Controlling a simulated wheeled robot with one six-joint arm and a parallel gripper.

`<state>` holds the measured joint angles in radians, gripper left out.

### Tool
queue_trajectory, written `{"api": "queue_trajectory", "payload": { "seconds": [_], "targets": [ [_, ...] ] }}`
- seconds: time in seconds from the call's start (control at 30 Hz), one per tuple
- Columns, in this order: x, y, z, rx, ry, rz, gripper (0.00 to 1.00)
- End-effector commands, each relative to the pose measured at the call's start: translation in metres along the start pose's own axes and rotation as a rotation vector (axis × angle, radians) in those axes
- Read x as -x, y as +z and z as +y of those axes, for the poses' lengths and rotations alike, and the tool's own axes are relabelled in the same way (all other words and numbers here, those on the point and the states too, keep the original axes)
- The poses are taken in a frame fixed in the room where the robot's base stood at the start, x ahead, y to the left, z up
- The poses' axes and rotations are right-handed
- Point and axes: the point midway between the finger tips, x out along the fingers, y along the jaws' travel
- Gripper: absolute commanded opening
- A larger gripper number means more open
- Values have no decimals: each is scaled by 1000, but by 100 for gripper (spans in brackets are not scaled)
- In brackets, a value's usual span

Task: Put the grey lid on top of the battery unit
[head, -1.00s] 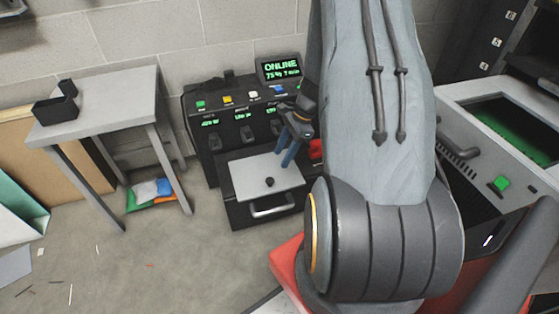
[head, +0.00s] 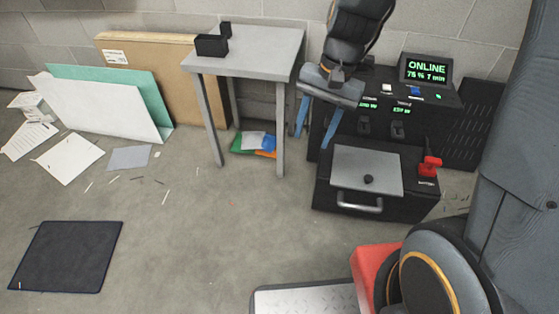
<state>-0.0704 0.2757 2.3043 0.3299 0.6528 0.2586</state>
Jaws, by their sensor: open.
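The grey lid (head: 352,168) is a flat square plate with a small black knob. It lies flat on top of the black battery unit (head: 330,203), which has a silver handle on its front. My gripper (head: 312,141) has blue fingers spread apart with nothing between them. In the picture it is above and to the left of the lid, apart from the knob. It partly hides the black panel behind the unit.
A black panel with a green-lit screen (head: 427,68) stands behind the unit. A red switch or plug (head: 430,166) is at the unit's right. A grey table (head: 265,48) with a black open box (head: 211,45) stands to the left. A dark mat (head: 66,257) lies on open floor.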

Motion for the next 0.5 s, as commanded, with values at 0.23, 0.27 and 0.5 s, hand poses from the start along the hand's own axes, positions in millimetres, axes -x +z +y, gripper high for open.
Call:
{"api": "queue_trajectory", "payload": {
  "seconds": [0.23, 0.27, 0.5],
  "targets": [
    [27, 116, -31, 572, 90, 44, 45],
    [29, 126, -31, 629, 98, 48, 45],
    [37, 177, -26, 922, 143, 73, 45]
  ]
}}
